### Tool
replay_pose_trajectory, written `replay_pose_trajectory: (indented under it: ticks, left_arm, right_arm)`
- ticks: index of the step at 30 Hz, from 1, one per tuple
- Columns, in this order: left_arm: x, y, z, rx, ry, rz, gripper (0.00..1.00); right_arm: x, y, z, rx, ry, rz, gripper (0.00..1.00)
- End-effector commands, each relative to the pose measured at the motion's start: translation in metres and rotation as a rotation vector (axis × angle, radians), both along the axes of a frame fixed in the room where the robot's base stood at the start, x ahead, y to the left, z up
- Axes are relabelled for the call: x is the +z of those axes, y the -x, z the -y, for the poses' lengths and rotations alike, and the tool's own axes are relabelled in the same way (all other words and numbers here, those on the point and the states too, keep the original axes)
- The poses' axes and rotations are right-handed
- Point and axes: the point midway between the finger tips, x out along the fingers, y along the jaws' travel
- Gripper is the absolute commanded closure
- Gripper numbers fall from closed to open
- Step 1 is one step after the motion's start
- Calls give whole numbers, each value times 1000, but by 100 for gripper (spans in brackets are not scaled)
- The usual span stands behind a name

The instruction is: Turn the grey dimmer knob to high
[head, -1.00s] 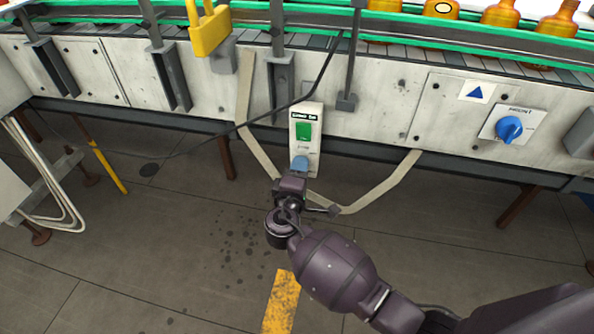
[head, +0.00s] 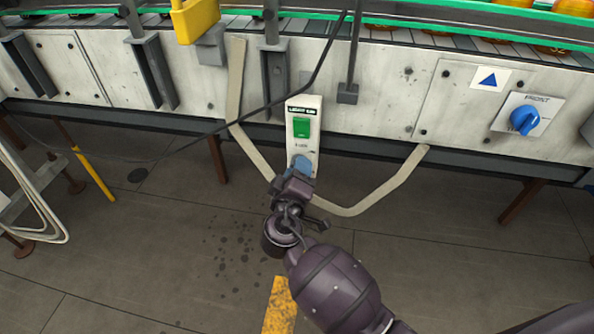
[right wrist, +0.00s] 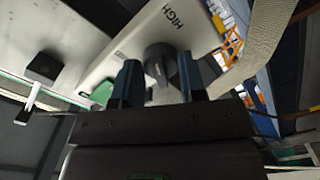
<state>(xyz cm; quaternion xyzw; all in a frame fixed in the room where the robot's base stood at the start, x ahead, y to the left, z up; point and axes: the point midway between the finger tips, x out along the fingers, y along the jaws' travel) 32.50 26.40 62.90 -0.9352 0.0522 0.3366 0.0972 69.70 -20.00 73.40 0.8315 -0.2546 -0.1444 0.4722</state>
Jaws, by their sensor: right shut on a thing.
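The grey dimmer knob (right wrist: 159,58) sits on a white control box (head: 304,110) fixed to the front of the conveyor frame. The word HIGH is printed on the box above and right of the knob in the right wrist view. The knob's exact setting is hard to read. My left gripper is not in view.
A green switch (head: 301,128) is above the knob on the same box. A blue rotary knob (head: 524,120) is on the panel at right. A black cable (head: 235,125) crosses left of the box, and a beige strap (head: 385,192) hangs around it.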

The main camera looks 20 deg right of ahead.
Motion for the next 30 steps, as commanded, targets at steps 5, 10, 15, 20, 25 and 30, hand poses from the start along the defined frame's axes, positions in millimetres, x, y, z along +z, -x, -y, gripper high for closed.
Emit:
replay_pose_trajectory:
  ticks: [5,10,15,20,25,30]
  left_arm:
    - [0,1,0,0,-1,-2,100]
    - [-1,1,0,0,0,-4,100]
    - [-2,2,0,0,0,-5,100]
    - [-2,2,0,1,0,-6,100]
    - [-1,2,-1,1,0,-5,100]
    - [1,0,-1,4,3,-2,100]
  right_arm:
    - [0,0,0,1,-3,1,86]
    - [0,0,0,1,-3,1,58]
    - [0,0,0,1,-2,0,37]
    - [0,0,0,0,-1,1,37]
    - [0,4,-3,1,-1,0,37]
    - [1,22,-15,0,-4,0,37]
